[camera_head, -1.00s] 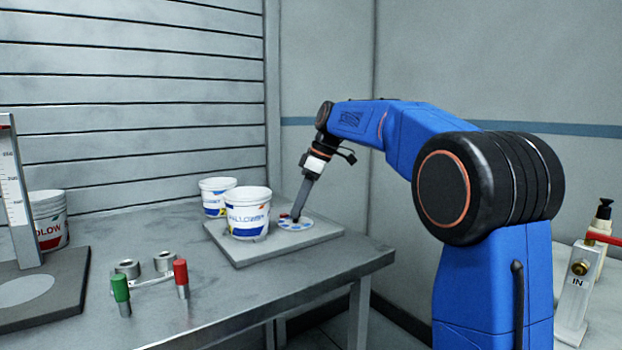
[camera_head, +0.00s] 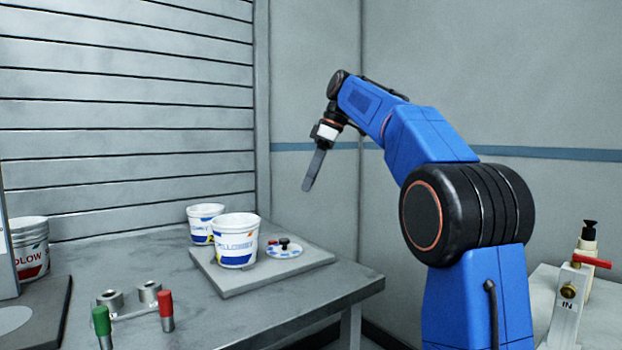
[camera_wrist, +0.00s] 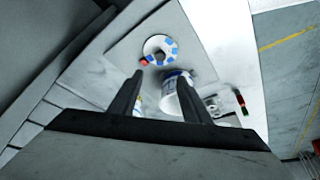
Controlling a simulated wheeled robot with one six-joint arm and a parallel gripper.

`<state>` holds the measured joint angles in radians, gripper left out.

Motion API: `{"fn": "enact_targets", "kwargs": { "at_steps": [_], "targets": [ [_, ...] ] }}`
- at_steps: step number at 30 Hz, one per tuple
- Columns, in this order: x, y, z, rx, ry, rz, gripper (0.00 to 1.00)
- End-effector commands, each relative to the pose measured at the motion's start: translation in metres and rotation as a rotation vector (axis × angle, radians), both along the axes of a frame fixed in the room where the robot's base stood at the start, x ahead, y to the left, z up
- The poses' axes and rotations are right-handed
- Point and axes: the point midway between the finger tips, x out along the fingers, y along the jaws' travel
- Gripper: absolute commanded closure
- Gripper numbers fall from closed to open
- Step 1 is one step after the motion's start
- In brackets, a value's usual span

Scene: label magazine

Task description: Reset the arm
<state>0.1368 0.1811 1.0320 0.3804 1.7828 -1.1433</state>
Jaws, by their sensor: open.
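My gripper (camera_head: 309,186) hangs in the air above and to the right of the white label disc (camera_head: 284,251), clear of the table. In the wrist view its two fingers (camera_wrist: 161,92) stand apart with nothing held between them. My blue arm reaches up from the right and bends down at the wrist. The disc, with blue patches, a black knob and a small red part, lies on the grey plate (camera_head: 315,259); it also shows in the wrist view (camera_wrist: 151,45).
A green-topped post (camera_head: 102,322) and a red-topped post (camera_head: 166,306) stand at the table's front. Another bucket (camera_head: 30,250) is far left. A pump bottle (camera_head: 588,240) stands right. The air around my gripper is clear.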

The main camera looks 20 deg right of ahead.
Motion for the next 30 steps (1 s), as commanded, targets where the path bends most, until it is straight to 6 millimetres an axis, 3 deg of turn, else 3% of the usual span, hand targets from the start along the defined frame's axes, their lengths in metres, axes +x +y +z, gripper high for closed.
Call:
{"fn": "enact_targets", "kwargs": {
  "at_steps": [17, 23, 30],
  "targets": [
    [-0.004, 0.0, 0.002, 0.0, 0.001, -0.01, 0.57],
    [-0.036, 0.005, -0.01, -0.007, 0.017, -0.117, 0.57],
    [-0.097, 0.011, -0.045, -0.021, 0.039, -0.322, 0.57]
  ]
}}
